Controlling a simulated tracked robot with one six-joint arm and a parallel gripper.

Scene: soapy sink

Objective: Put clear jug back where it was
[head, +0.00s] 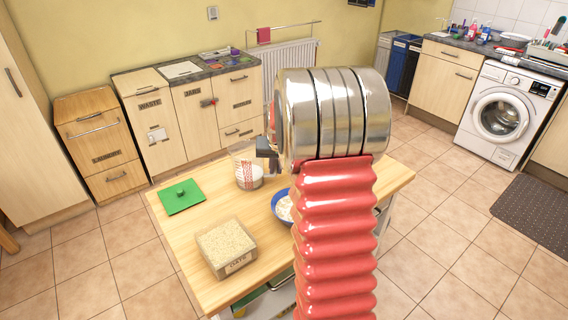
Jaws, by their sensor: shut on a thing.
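The clear jug (249,172) with red markings and something white in its bottom is at the back of the wooden table, left of my arm. My gripper (266,150) is mostly hidden behind my arm's shiny metal end; a dark finger part shows at the jug's right side. It is shut on the jug, which looks upright. I cannot tell whether the jug's base touches the table or hangs just above it.
On the table (172,228) are a green lid (181,197), a box of pale grains (226,246) and a blue bowl (281,209) with pale contents, partly hidden by my arm. Bare wood lies between lid and jug. Counters (190,72) and a washing machine (506,113) stand beyond.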

